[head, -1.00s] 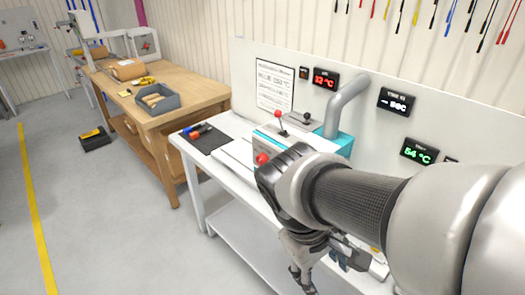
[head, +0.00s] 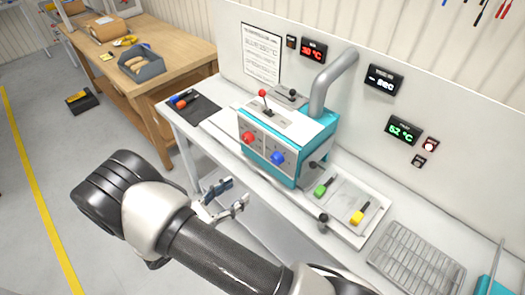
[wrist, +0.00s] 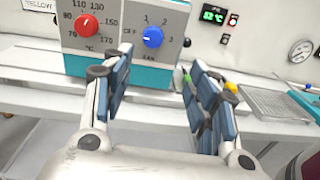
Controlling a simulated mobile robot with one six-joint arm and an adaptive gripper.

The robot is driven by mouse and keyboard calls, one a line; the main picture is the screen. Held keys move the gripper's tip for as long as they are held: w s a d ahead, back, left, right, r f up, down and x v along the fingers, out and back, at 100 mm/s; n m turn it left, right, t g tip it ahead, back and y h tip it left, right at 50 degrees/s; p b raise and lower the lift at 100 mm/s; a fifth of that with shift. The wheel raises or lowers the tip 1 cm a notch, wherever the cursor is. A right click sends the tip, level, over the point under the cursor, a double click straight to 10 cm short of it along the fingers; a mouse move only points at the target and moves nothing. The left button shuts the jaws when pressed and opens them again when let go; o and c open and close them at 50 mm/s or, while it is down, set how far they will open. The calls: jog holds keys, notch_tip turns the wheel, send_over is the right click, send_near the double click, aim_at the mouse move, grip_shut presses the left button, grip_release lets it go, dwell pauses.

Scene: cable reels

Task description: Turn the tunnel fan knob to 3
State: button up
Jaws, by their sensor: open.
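The fan knob is the blue knob (head: 277,158) on the front of a teal and white machine (head: 315,140). In the wrist view the blue knob (wrist: 152,37) shows beside the marks OFF, 1, 2 and 3; I cannot tell clearly which mark it points to. A red temperature knob (head: 248,138) sits to its left, also in the wrist view (wrist: 87,27). My gripper (head: 232,195) is open and empty, in front of the machine and apart from it. In the wrist view its fingers (wrist: 158,75) spread below the blue knob.
A green-handled lever (head: 322,190) and a yellow-handled one (head: 360,215) stand right of the machine. A wire rack (head: 420,262) lies further right on the white bench. A red-tipped lever (head: 264,100) and grey pipe (head: 325,85) rise above the machine.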

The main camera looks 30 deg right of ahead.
send_near(274, 161)
jog(key=shift+n+t, duration=0.4)
jog(key=x, duration=0.9)
jog(key=shift+s, duration=0.2)
jog(key=c, duration=1.1)
